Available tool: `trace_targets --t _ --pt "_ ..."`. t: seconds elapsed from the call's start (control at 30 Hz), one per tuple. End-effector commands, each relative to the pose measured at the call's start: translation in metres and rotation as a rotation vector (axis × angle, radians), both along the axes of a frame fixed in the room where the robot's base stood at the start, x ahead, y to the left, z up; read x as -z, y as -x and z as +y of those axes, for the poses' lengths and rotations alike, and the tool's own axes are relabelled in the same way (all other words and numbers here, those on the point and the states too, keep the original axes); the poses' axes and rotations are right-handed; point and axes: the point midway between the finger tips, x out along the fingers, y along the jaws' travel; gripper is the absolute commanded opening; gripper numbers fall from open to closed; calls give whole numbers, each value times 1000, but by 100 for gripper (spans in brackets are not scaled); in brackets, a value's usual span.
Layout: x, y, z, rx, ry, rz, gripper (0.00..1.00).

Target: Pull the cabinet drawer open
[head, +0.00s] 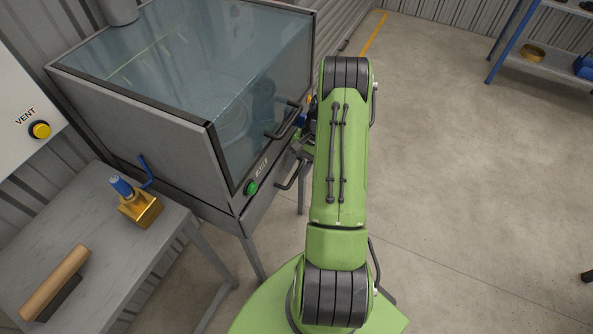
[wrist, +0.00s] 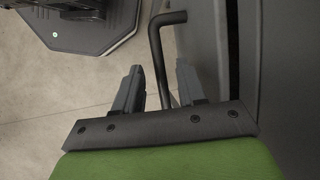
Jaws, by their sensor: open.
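The grey cabinet (head: 160,135) has a glass top and front. A dark bar handle (head: 283,124) sits on its glass front, and a lower bar handle (head: 291,176) is on the grey drawer front (head: 272,196) beneath it. The drawer looks shut. My gripper (head: 303,138) is at the cabinet front near both handles, partly hidden by my green arm. In the wrist view my gripper (wrist: 158,70) is open, with a dark bar handle (wrist: 155,40) running between its two fingers. I cannot tell which handle this is, or whether the fingers touch it.
A green button (head: 251,188) is on the cabinet front. A grey table (head: 75,215) at left holds a brass block with a blue-handled tool (head: 138,208) and a wooden-handled tool (head: 55,283). A yellow vent button (head: 40,130) is at far left.

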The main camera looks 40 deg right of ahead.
Motion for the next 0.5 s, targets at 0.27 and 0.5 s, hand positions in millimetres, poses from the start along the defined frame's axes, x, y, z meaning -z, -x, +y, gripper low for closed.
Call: trace_targets --t 0.27,0.5 --pt "9 0 4 0 2 -1 40" --pt "9 0 4 0 2 -1 14"
